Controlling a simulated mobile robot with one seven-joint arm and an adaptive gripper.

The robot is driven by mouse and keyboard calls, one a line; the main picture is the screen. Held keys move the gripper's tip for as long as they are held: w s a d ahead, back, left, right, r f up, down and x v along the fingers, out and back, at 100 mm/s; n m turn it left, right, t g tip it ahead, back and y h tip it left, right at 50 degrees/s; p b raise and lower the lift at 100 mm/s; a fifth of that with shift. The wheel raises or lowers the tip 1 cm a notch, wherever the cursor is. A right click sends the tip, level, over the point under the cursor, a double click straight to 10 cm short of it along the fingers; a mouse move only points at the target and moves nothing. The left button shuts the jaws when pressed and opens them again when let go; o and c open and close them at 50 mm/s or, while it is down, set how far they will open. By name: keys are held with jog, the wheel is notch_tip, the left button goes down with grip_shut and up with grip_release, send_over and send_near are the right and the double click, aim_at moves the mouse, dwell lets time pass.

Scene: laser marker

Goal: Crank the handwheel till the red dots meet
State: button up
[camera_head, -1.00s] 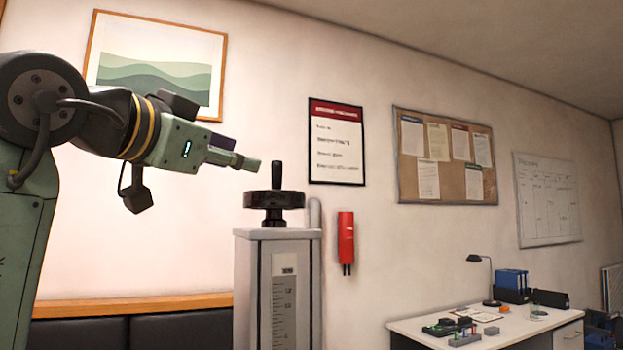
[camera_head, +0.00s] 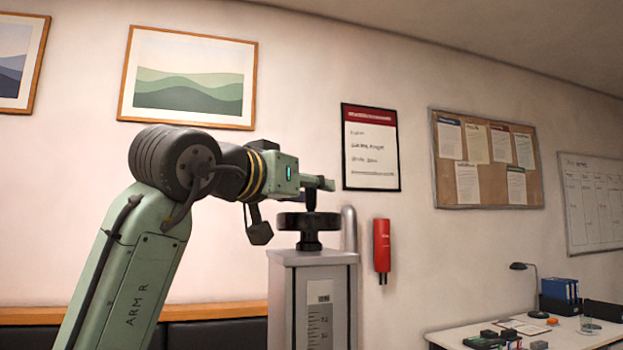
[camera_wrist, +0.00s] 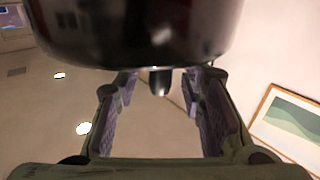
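The black handwheel (camera_head: 308,222) sits on top of a grey column (camera_head: 312,258), with an upright crank handle (camera_head: 311,203) on its rim. In the wrist view the dark wheel (camera_wrist: 140,35) fills the top and its handle (camera_wrist: 160,80) points down between my finger pads. My gripper (camera_head: 322,184) is at the handle's upper end in the head view. In the wrist view my gripper (camera_wrist: 160,88) is open, with gaps visible on both sides of the handle. No red dots can be made out in either view.
A scale (camera_head: 319,322) runs down the column's front. A grey pipe (camera_head: 349,232) stands behind the column, and a red wall-mounted object (camera_head: 381,246) hangs to its right. A white desk (camera_head: 455,336) with several items is at lower right. A dark padded bench (camera_head: 215,334) is behind my arm.

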jog(key=shift+w+d, duration=0.2)
jog(key=shift+w, duration=0.2)
jog(key=shift+c, duration=0.2)
grip_shut()
